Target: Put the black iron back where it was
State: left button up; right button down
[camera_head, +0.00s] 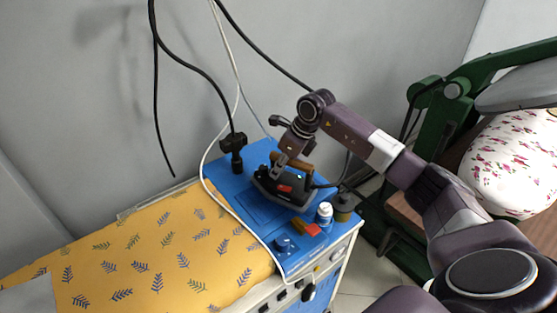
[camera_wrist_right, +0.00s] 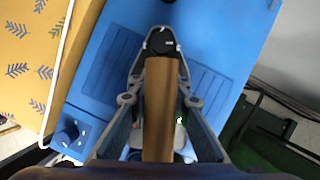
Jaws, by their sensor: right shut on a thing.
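The black iron (camera_head: 284,190) with a brown handle is at the blue end panel (camera_head: 262,152) of the ironing table. My right gripper (camera_head: 284,160) reaches down to it and is shut on its handle. In the right wrist view the brown handle (camera_wrist_right: 160,105) runs between the two fingers of the gripper (camera_wrist_right: 155,100), with the dark iron body (camera_wrist_right: 160,42) beneath. The iron looks roughly level; whether its sole touches the panel is hidden. Ribbed rest areas (camera_wrist_right: 117,58) show on the panel on both sides of the iron. My left gripper is not in view.
A white-capped bottle (camera_head: 324,213), a dark jar (camera_head: 343,206) and a red and yellow item (camera_head: 307,229) stand near the panel's right edge. Yellow leaf-patterned cloth (camera_head: 150,250) covers the table's left part. Cables hang from above. A green press (camera_head: 435,135) stands at right.

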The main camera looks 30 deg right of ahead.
jog(key=c, duration=2.2)
grip_release()
jog(key=shift+f, duration=0.1)
jog(key=shift+c, duration=0.2)
jog(key=o, duration=0.4)
jog(key=shift+s+a+r, duration=0.15)
jog(key=shift+s+r, duration=0.05)
jog(key=shift+o, duration=0.2)
jog(key=shift+r, duration=0.1)
jog(key=b+v, duration=0.3)
jog(key=v, duration=0.7)
jog(key=shift+s+r, duration=0.1)
jog(key=shift+r, duration=0.05)
jog(key=shift+s+d+r+b, duration=0.3)
jog(key=shift+r, duration=0.3)
